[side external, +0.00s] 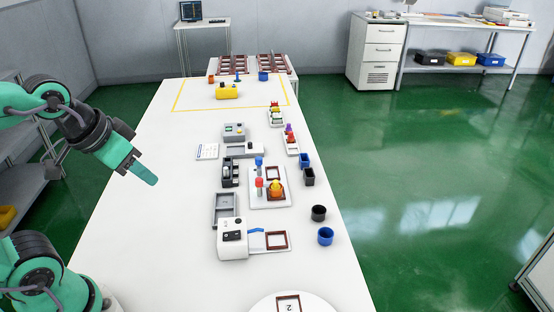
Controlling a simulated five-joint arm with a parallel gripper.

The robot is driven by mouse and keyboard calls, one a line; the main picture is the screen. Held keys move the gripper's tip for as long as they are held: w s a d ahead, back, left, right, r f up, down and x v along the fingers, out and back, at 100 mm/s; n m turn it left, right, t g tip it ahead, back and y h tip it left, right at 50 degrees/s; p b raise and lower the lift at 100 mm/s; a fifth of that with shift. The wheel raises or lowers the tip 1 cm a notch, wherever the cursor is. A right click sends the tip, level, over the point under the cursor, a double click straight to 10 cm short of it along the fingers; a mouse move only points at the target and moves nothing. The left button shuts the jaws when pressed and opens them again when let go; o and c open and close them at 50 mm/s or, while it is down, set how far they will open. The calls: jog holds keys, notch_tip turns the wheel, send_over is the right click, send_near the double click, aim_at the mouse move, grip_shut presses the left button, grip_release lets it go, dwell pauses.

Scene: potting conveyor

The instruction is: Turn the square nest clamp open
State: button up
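A white fixture plate (268,201) lies mid-table. It carries a brown square frame (273,173), an orange piece (277,190), a blue-topped post (259,163) and a red-topped post (260,184). A second brown square frame (276,240) sits on a plate beside a white machine (232,240), with a flat blue part (256,231) near it. I cannot tell which part is the square nest clamp or how it is turned. My gripper (147,177) is above the table's left side, well left of both frames and touching nothing. Its finger opening is not discernible.
Grey trays (225,209), a black holder (230,173) and a grey device (234,132) stand left of the fixture. Black and blue cups (325,236) line the right edge. A round white plate (262,306) is at the front. The table's left side is clear.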

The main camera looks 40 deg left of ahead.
jog(key=shift+o, duration=0.7)
jog(key=shift+w+r, duration=0.1)
